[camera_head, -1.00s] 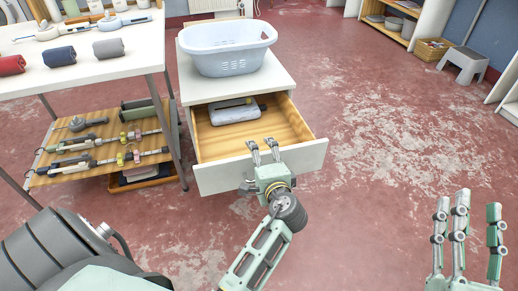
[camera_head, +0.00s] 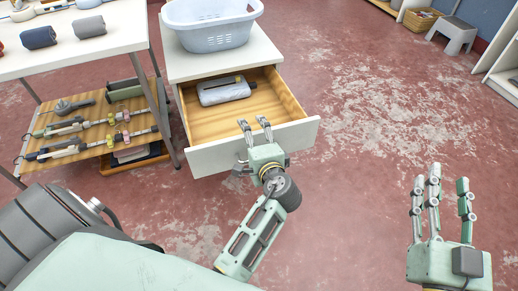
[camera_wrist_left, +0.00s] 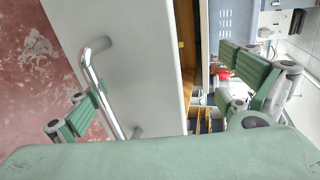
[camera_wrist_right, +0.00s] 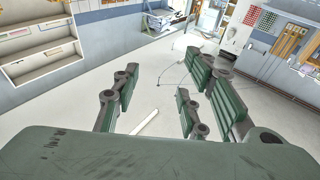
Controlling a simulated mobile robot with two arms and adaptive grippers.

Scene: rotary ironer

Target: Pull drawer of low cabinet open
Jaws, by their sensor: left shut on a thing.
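The low white cabinet (camera_head: 215,63) stands left of centre in the head view, with its drawer (camera_head: 215,157) pulled well out. The drawer's wooden inside shows, with a grey-white object (camera_head: 222,92) lying in it. My left gripper (camera_head: 247,143) is shut on the drawer front: two fingers reach over its top edge and the other is on the handle side. In the left wrist view the silver bar handle (camera_wrist_left: 104,92) runs beside the left finger; the exact contact is unclear. My right gripper (camera_head: 442,182) is open and empty, away from the cabinet.
A pale blue laundry basket (camera_head: 210,28) stands on the cabinet top. A white table (camera_head: 110,40) with rolled cloths and a wooden lower shelf (camera_head: 65,158) stands close on the left. Red worn floor is clear to the right; a grey stool (camera_head: 455,35) is far off.

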